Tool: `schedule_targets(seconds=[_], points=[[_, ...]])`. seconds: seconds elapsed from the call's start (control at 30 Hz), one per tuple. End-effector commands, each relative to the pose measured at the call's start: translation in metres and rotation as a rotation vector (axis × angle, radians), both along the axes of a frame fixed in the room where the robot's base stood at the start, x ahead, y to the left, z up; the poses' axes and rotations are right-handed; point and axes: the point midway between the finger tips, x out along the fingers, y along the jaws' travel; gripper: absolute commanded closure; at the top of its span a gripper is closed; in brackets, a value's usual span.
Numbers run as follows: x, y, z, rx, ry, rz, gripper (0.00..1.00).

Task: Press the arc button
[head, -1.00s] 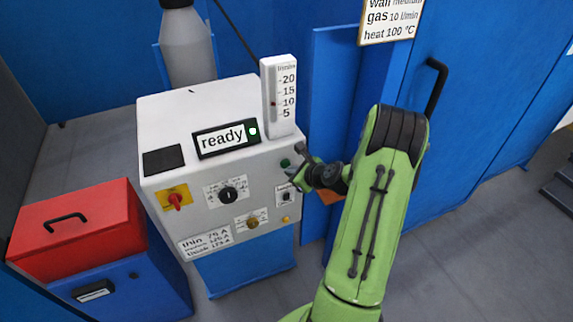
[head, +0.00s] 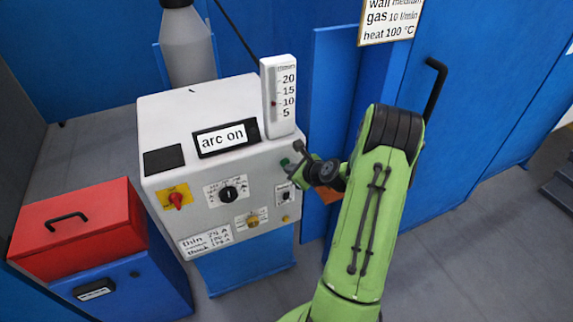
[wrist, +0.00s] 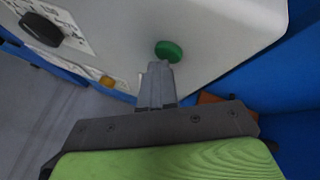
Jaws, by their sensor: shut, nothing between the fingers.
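The arc button is a round green button (wrist: 169,51) on the white machine's front panel. It also shows in the head view (head: 285,162), near the panel's right edge. My gripper (wrist: 159,66) is shut and empty, its fingertips at the lower edge of the green button; they look to be touching it or very close. In the head view my gripper (head: 297,162) reaches the panel from the right. The display (head: 224,138) on the white machine (head: 200,100) reads "arc on".
A flow gauge (head: 279,97) stands on the machine's right top edge. The panel has a red switch (head: 177,201), a black knob (head: 229,194) and a yellow knob (head: 252,221). A red box (head: 75,230) is at the left. Blue doors (head: 470,110) are at the right.

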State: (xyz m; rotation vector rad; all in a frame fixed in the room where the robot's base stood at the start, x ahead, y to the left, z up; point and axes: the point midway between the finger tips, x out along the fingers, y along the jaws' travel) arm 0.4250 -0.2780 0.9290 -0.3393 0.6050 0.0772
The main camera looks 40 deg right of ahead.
Motion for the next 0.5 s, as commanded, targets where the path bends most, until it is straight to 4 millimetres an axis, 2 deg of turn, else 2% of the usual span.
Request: schedule_targets(seconds=[0.33, 0.5], points=[[0.0007, 0.0, 0.0004, 0.0, -0.002, 0.0, 1.0], [-0.0066, 0.0021, -0.0004, 0.002, 0.0, -0.001, 1.0]])
